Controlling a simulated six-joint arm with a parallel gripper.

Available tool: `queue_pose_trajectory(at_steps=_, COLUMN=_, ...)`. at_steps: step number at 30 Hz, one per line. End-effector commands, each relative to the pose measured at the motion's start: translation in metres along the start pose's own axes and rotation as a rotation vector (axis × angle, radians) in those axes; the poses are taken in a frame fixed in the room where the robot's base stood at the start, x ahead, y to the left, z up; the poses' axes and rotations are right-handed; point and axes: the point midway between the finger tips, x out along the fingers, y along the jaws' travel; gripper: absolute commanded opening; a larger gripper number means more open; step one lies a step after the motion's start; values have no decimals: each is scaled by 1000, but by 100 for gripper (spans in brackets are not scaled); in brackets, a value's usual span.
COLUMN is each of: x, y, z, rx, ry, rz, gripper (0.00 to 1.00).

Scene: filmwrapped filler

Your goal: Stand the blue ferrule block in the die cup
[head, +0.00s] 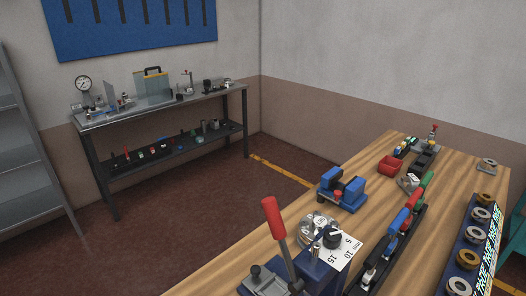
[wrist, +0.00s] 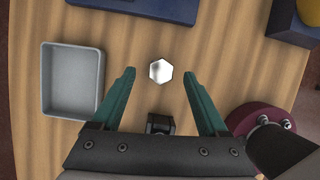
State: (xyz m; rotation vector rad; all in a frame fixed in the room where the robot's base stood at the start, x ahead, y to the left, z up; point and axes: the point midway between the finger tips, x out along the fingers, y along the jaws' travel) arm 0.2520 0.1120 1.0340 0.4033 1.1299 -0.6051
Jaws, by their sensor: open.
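My gripper (wrist: 159,76) shows in the wrist view with two teal fingers spread wide, open and holding nothing. A small shiny white hexagonal piece (wrist: 160,71) shows between the fingertips, apart from both. A small dark square piece with an opening (wrist: 160,123) shows closer to the palm, partly hidden by it. I cannot tell whether either is the die cup. I cannot single out the blue ferrule block in either view. My gripper does not show in the head view.
A grey tray (wrist: 47,80) lies left of the fingers, and a maroon round part (wrist: 262,119) lies close to the right finger. In the head view a red-handled lever tool (head: 273,218), a blue device (head: 342,190) and a rack of rings (head: 463,250) crowd the wooden bench (head: 255,268).

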Motion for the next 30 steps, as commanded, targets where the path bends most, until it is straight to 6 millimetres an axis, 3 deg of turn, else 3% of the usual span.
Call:
queue_pose_trajectory(at_steps=5, x=29, y=-1, z=2, rx=0, ry=1, rz=-3, gripper=77)
queue_pose_trajectory(at_steps=12, x=32, y=-1, z=2, rx=2, ry=0, rz=0, gripper=75)
queue_pose_trajectory(at_steps=24, x=31, y=-1, z=3, rx=2, ry=0, rz=0, gripper=3)
queue_pose_trajectory(at_steps=30, x=31, y=0, z=3, rx=2, ry=0, rz=0, gripper=0)
